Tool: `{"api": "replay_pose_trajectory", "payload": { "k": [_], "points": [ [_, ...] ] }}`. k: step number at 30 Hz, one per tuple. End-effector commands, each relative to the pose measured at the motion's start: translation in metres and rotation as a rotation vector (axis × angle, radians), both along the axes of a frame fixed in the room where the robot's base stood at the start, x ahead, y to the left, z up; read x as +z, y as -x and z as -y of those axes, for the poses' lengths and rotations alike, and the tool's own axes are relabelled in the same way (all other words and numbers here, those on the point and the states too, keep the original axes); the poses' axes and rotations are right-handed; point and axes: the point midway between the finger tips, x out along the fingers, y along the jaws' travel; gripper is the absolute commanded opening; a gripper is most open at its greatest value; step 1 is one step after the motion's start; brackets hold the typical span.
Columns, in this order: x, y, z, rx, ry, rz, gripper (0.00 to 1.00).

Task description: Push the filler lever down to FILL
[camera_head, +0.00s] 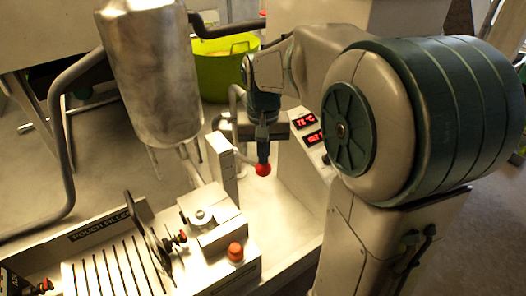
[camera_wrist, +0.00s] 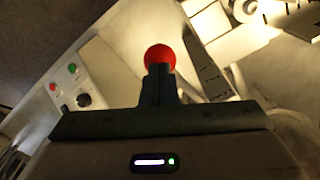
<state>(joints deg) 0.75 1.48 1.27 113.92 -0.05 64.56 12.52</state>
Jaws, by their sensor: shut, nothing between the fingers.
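The filler lever's red ball knob (camera_head: 263,170) shows just below my fingertips in the head view, beside an upright pale plate (camera_head: 221,163). In the wrist view the red knob (camera_wrist: 160,57) sits right at the end of the fingers, with the marked plate (camera_wrist: 208,75) to its right. The lever's arm is mostly hidden. My gripper (camera_head: 263,150) points down with its fingers shut and empty; it also shows in the wrist view (camera_wrist: 159,82). Whether the fingertips touch the knob or stop just short, I cannot tell.
A metal hopper (camera_head: 155,75) stands left of my arm. The pouch filler bench (camera_head: 105,235) has a slotted top, a round disc and an orange button (camera_head: 235,252). Red displays (camera_head: 306,121) are to the right. A green pot (camera_head: 222,78) stands behind.

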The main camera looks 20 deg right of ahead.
Motion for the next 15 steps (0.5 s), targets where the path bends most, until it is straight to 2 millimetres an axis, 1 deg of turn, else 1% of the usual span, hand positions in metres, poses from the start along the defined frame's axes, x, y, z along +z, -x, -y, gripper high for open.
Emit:
{"api": "replay_pose_trajectory", "payload": {
  "k": [1,15],
  "points": [
    [-0.005,0.001,0.000,0.000,0.000,0.000,0.00],
    [-0.027,0.009,0.003,0.000,0.000,-0.001,0.00]
  ]
}}
